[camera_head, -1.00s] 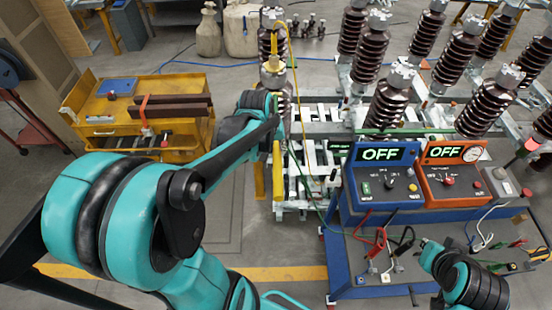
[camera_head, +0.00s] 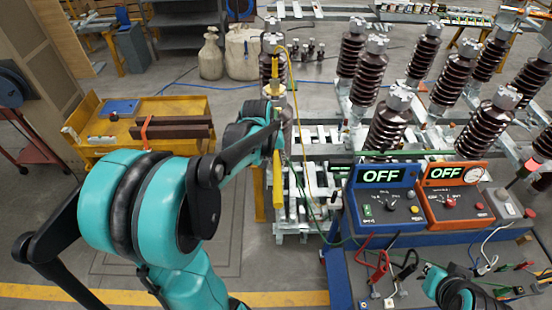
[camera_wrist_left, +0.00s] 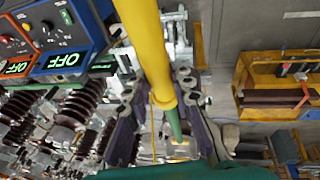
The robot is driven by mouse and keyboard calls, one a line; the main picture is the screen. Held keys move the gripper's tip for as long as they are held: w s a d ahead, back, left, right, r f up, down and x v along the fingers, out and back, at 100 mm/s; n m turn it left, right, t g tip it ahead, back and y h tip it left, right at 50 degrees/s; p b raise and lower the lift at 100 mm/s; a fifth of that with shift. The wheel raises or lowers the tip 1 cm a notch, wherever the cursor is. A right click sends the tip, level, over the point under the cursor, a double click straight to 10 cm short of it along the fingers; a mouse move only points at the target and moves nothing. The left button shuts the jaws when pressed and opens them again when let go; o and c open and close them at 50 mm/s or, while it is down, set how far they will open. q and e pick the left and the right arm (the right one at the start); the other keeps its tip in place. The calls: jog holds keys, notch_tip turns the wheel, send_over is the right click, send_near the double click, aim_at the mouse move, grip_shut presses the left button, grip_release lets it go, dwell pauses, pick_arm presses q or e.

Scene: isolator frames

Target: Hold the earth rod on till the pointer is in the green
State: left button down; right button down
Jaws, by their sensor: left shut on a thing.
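The earth rod (camera_head: 277,190) is a yellow pole with a collar and a green section, standing nearly upright in the head view. My left gripper (camera_head: 279,128) is shut around it. In the left wrist view, the rod (camera_wrist_left: 147,45) passes between the fingers of the gripper (camera_wrist_left: 160,108). Its upper end is in front of a brown insulator (camera_head: 272,68); I cannot tell whether they touch. The round dial (camera_head: 474,174) is on the orange box (camera_head: 450,205); its pointer is too small to read. My right gripper (camera_head: 432,273) is at lower right, its fingers unclear.
A blue box (camera_head: 385,205) beside the orange one reads OFF, as does the orange one. Both stand on a blue bench (camera_head: 340,275) with red and black clips. More brown insulators (camera_head: 455,70) stand behind. A yellow cart (camera_head: 100,140) is at left.

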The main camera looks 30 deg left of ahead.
pick_arm(q)
jog(key=shift+w+a, duration=0.1)
jog(key=shift+w, duration=0.05)
jog(key=shift+w+a, duration=0.1)
jog(key=shift+w, duration=0.25)
jog(key=shift+a, duration=0.1)
jog(key=shift+w+a, duration=0.2)
jog(key=shift+w, duration=0.2)
dwell(1.5)
dwell(1.8)
